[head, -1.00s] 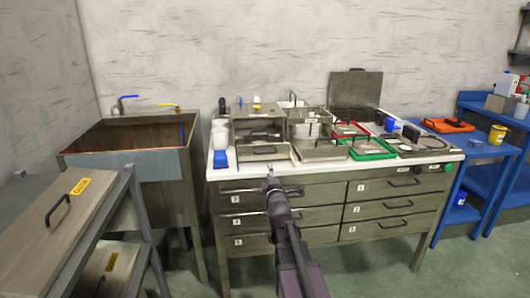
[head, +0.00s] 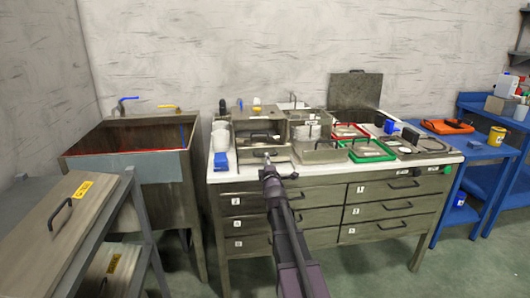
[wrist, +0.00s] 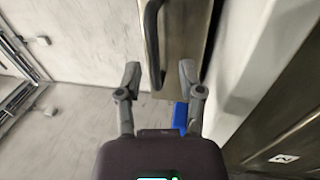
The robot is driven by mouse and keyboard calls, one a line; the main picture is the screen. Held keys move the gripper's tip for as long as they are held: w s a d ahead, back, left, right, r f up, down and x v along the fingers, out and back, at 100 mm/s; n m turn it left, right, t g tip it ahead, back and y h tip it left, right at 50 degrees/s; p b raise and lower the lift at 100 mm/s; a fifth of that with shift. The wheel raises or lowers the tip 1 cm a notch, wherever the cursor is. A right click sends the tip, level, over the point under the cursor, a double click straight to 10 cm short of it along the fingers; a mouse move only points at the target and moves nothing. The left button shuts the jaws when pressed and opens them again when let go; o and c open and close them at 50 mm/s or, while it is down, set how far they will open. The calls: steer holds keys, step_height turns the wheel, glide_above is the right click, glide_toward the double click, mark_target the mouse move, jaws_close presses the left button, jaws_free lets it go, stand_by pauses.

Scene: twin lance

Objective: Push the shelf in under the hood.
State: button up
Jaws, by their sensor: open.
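The hood looks like a grey-brown metal box (head: 243,126) at the left of the white bench top. A shelf with a metal front (head: 245,157) sticks out at its foot, towards me. Its dark bar handle (wrist: 152,45) shows large in the wrist view. My gripper (head: 267,162) is at the shelf's front in the head view and hides part of it. In the wrist view my gripper (wrist: 160,78) has its fingers spread, with nothing held. The handle and metal front lie just beyond the fingertips; I cannot tell whether they touch.
White cups (head: 220,136) and a blue block (head: 221,160) stand left of the shelf. Open metal trays (head: 319,152) and a green-rimmed tray (head: 368,152) stand to its right. Numbered drawers (head: 305,215) lie below. A sink (head: 125,165) is to the left.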

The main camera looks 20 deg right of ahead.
mark_target(280, 152)
steer(key=shift+p+x, duration=0.45)
steer(key=shift+x, duration=2.35)
jaws_close()
